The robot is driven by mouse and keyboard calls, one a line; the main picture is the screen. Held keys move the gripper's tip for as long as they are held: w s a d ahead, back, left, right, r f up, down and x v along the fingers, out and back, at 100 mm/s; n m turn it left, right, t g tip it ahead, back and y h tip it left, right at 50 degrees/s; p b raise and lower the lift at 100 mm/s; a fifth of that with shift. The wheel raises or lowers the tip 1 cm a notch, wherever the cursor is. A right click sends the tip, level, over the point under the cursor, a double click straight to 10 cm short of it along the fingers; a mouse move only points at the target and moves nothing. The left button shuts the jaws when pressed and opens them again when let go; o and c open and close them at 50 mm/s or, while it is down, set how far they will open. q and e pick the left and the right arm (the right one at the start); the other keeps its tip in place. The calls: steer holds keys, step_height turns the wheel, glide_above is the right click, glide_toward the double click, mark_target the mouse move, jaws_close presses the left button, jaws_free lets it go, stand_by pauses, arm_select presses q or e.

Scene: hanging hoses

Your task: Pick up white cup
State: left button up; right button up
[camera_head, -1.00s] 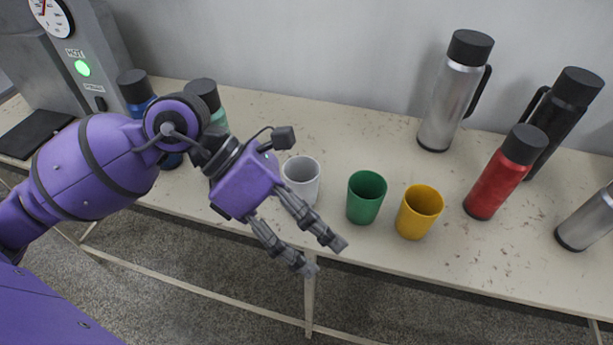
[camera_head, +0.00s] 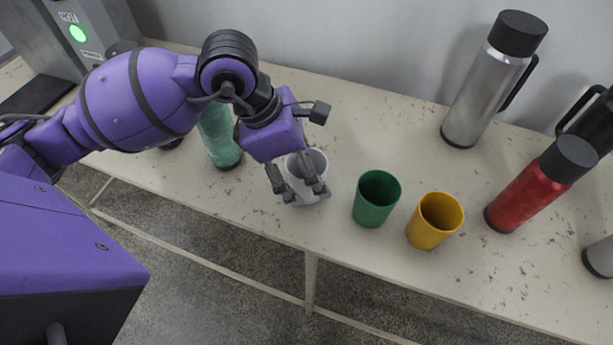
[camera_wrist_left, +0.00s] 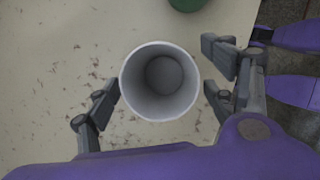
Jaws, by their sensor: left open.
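The white cup (camera_head: 309,172) stands upright on the table, left of the green cup. My left gripper (camera_head: 306,196) is over it, with its open fingers on either side of the cup. In the left wrist view the white cup (camera_wrist_left: 160,82) is seen from above, empty, between the two spread fingers of my left gripper (camera_wrist_left: 160,90). A gap shows between the cup and the fingers there. Part of the cup is hidden by the fingers in the head view. My right gripper is not in view.
A green cup (camera_head: 377,199) and a yellow cup (camera_head: 434,221) stand to the right. A silver flask (camera_head: 487,85) and a red flask (camera_head: 537,187) stand further right. A teal bottle (camera_head: 219,137) is close on the left. The table (camera_head: 370,115) is clear behind the cups.

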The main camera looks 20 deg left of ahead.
arm_select(q)
steer(key=shift+d+f, duration=0.15)
steer(key=shift+f, duration=0.3)
steer(key=shift+r, duration=0.1)
steer(key=c, duration=1.3)
